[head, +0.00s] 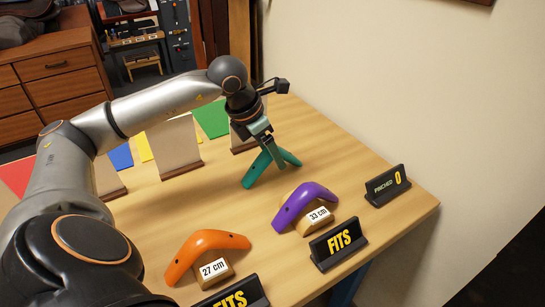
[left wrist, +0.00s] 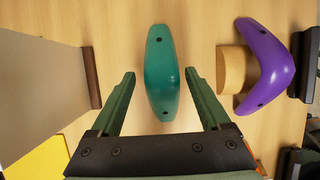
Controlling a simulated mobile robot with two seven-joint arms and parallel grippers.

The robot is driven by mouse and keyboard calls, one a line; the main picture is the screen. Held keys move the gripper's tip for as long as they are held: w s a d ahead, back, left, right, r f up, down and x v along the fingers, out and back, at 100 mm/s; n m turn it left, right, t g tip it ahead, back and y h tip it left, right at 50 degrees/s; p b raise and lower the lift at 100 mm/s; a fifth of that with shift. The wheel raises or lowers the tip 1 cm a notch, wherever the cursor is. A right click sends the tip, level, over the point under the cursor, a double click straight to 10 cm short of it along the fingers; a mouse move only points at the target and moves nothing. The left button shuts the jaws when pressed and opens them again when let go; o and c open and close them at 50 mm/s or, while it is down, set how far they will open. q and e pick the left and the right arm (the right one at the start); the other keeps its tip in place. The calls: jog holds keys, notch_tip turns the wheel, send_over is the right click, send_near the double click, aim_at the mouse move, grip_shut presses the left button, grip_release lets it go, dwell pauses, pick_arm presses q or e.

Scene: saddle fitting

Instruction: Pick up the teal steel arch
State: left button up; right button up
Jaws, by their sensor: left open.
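The teal steel arch (head: 262,168) stands on the wooden table in the head view, below my left gripper. It also shows in the left wrist view (left wrist: 160,70), with its long side running up and down between the two fingers. My left gripper (left wrist: 158,82) is open, one finger on each side of the arch, with a gap on both sides. In the head view the left gripper (head: 262,143) is over the top of the arch and hides part of it. My right gripper is not in view.
A purple arch (head: 305,203) on a "33 cm" block and an orange arch (head: 203,245) on a "27 cm" block stand nearer. Black "FITS" signs (head: 337,243) and a "PINCHED 0" sign (head: 387,186) stand beside them. Upright panels (head: 177,147) line the table's far left side.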

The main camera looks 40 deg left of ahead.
aim_at(277, 173)
pick_arm(q)
jog(key=x, duration=0.4)
jog(key=shift+d+f, duration=0.15)
jog(key=shift+c, duration=0.3)
grip_shut()
